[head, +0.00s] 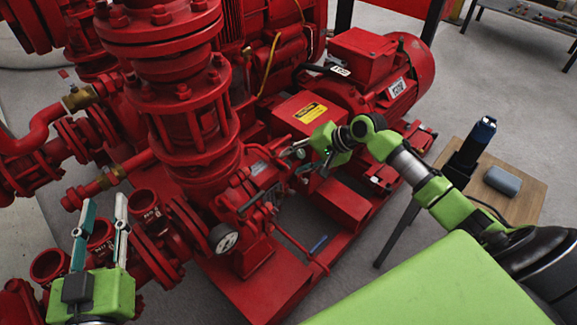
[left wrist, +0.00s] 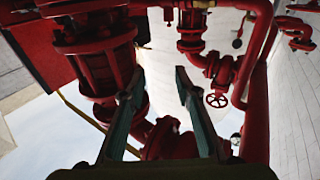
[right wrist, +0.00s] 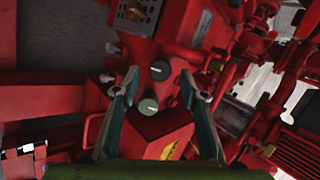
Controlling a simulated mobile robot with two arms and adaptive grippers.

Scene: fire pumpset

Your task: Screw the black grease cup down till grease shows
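In the right wrist view, the black grease cup (right wrist: 160,70) is a dark round cap with a light mark, on the red pump housing. A grey-green round cap (right wrist: 148,106) sits just below it. My right gripper (right wrist: 158,80) is open, with a finger to each side of the black cup; I cannot tell whether they touch it. In the head view my right gripper (head: 296,160) is at the pump's bearing area, and the cup is not clear there. My left gripper (head: 105,203) is open and empty, fingers up, by the red pipes. I see no grease.
The red motor (head: 385,75) and a box with a yellow label (head: 310,112) lie behind my right gripper. A pressure gauge (head: 224,238) is near the pump's front. A wooden table (head: 515,190) with a grey-blue object (head: 501,180) stands right. Red pipework crowds my left gripper.

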